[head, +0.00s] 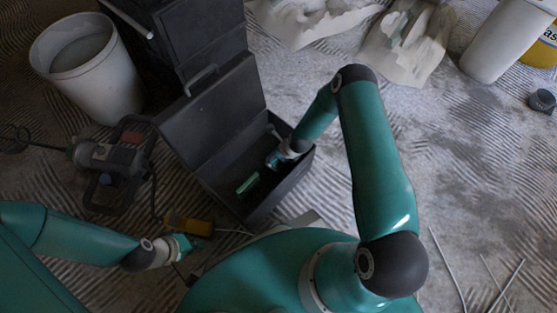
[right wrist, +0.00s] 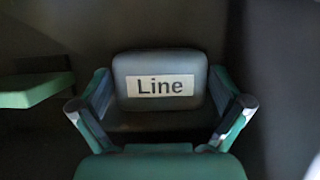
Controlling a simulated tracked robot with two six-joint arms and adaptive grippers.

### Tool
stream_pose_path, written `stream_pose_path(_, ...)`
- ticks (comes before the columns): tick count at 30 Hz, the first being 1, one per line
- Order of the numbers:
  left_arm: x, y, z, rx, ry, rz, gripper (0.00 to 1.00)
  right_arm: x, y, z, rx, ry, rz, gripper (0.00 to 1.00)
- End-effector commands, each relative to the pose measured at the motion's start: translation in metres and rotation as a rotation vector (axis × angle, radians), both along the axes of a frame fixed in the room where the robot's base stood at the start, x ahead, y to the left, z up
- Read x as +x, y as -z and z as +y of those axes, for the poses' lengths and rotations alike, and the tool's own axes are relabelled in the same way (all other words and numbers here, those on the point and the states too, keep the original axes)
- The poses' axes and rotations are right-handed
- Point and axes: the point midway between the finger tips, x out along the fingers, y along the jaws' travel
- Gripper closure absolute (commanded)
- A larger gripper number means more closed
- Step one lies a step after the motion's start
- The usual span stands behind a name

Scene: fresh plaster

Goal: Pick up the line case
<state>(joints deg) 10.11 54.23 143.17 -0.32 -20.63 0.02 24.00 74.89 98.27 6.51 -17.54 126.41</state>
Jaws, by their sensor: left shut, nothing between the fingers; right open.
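The line case (right wrist: 160,103) is a dark grey rounded block with a white "Line" label. In the right wrist view it is straight ahead, between the two fingers of my right gripper (right wrist: 160,78). The fingers are open, one on each side, and I cannot tell whether they touch it. In the head view my right gripper (head: 273,161) reaches down into the open black toolbox (head: 262,212). The case cannot be made out there. My left gripper (head: 188,243) is shut and empty, low over the floor at the left.
A green piece (head: 247,184) lies in the toolbox, left of the case in the right wrist view (right wrist: 35,90). A yellow object (head: 188,225) is close to my left gripper. A mixer (head: 112,158) and white bucket (head: 85,75) stand left. Open floor (head: 460,170) lies right.

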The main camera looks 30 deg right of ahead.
Motion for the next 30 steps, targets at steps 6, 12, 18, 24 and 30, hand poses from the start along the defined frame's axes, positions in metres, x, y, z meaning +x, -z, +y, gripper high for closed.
stream_pose_path(6,-0.0001,0.0118,0.0,0.0,0.0,0.0,1.0,0.0074,0.0205,0.0025,0.0,-0.001,0.0,0.0)
stream_pose_path(12,-0.0001,0.0108,0.0,0.0,0.0,0.0,1.0,0.0072,0.0197,0.0025,0.0,-0.001,0.0,0.0)
stream_pose_path(18,0.0,0.0108,0.0001,0.0,0.0,0.0,1.0,0.007,0.0196,0.0023,0.0,0.0,0.0,0.32)
stream_pose_path(24,0.0,0.0107,0.0,0.0,0.0,0.0,1.0,0.0071,0.0194,0.002,0.0,0.0,0.0,0.48)
stream_pose_path(30,-0.0001,0.0098,0.0,0.0,0.0,0.0,1.0,0.0071,0.0176,0.0018,-0.001,0.0,0.0,0.48)
